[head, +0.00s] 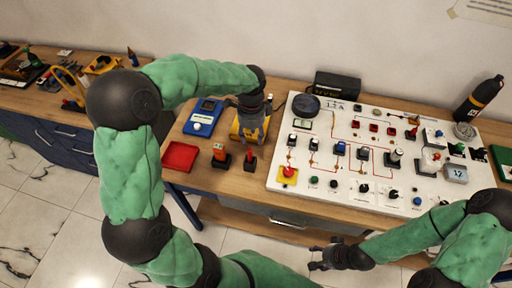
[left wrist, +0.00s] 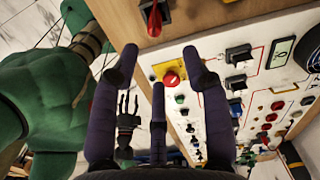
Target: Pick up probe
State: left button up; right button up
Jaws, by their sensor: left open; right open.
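Two probe-like pieces stand in dark holders at the bench's front edge: an orange one (head: 219,151) on the left and a red one (head: 251,154) on the right. I cannot tell which is the task's probe. My left gripper (head: 255,132) is open, just behind and above the red piece, partly covering a yellow device (head: 236,131). In the left wrist view a red piece (left wrist: 154,18) in a dark holder lies beyond the open, empty fingers (left wrist: 158,62). My right gripper (head: 318,258) is open and empty in front of the bench, low in the head view.
A white gauge panel (head: 284,160) with switches, wires and a yellow-based red button (head: 288,172) stands right of the probes. A red tray (head: 180,156) and blue meter (head: 202,117) lie left. A black bottle (head: 478,98) stands far right.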

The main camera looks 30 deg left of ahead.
aim_at(250, 150)
pick_arm(q)
jog(key=f, duration=0.2)
jog(key=f+b, duration=0.1)
jog(key=f, duration=0.1)
jog(key=shift+s+f, duration=0.2)
jog(key=shift+f, duration=0.05)
jog(key=shift+w+f, duration=0.1)
jog(key=shift+f, duration=0.45)
jog(key=shift+a+f, duration=0.1)
jog(key=shift+f, duration=0.35)
jog(key=f, duration=0.1)
jog(key=f+b, duration=0.1)
jog(key=f, duration=0.2)
jog(key=shift+s+a+f, duration=0.1)
jog(key=shift+s+a, duration=0.15)
grip_shut()
